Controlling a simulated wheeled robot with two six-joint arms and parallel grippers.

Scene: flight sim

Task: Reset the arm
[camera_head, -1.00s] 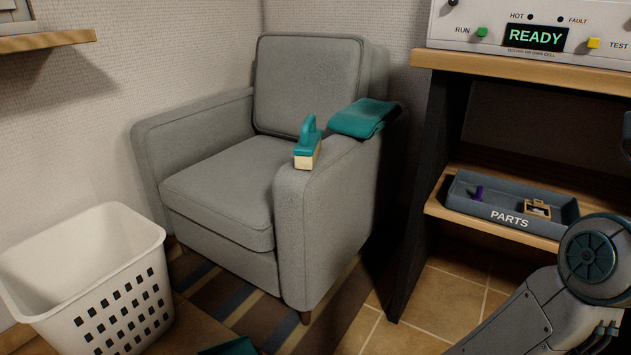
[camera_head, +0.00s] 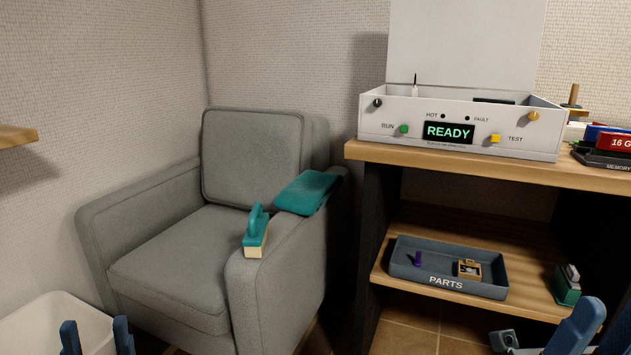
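My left gripper (camera_head: 96,338) shows at the bottom left edge as two blue fingertips standing upright and well apart. Only the wall of the white basket shows between them, so it is open and empty. Part of my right gripper (camera_head: 545,339) shows at the bottom right, with one large blue finger leaning up to the right in front of the lower shelf. A smaller grey-blue part lies left of it. Whether these fingers are apart or closed is unclear. Most of both arms is out of the picture.
A grey armchair (camera_head: 165,270) holds a teal brush (camera_head: 256,232) and a folded teal cloth (camera_head: 306,191). A white basket (camera_head: 30,315) stands at bottom left. A bench (camera_head: 362,150) bears a device (camera_head: 372,125) reading READY; its lower shelf holds a PARTS tray (camera_head: 405,272) and a green-grey object (camera_head: 567,285).

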